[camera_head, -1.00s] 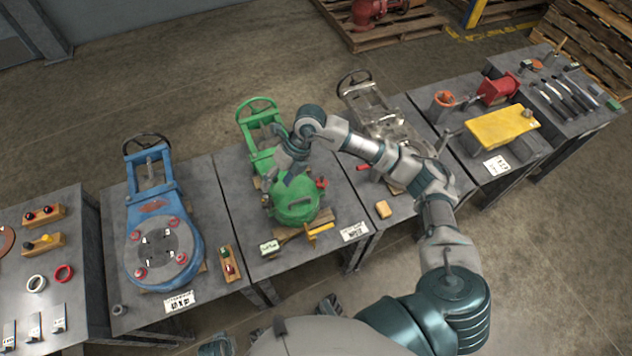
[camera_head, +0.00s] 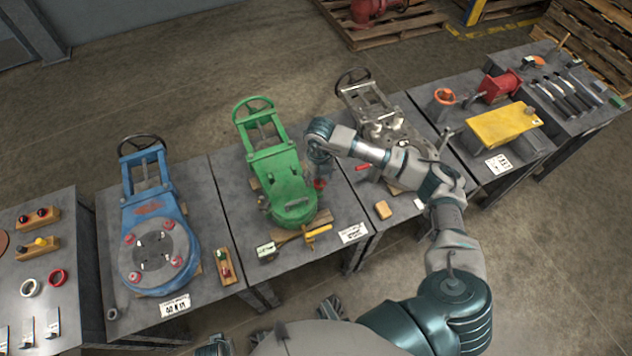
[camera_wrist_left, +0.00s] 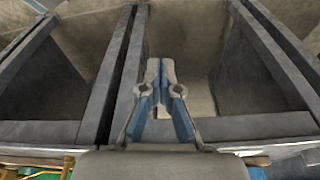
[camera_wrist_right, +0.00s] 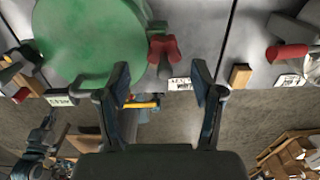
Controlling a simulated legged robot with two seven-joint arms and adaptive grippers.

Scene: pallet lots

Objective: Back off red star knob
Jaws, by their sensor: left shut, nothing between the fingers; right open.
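A red star knob (camera_head: 320,184) sits at the right side of the green valve (camera_head: 292,212) on the middle table. In the right wrist view the red knob (camera_wrist_right: 163,47) stands beside the round green body (camera_wrist_right: 88,40), just beyond the fingertips and between their lines. My right gripper (camera_wrist_right: 160,74) is open and empty, apart from the knob. In the head view my right gripper (camera_head: 319,172) hangs over the knob and partly hides it.
A blue valve (camera_head: 152,215) with several red knobs stands on the table to the left. A grey valve (camera_head: 385,125) stands to the right, under my right arm. A yellow-handled piece (camera_head: 318,231) and a wooden block (camera_head: 383,210) lie near the front edges.

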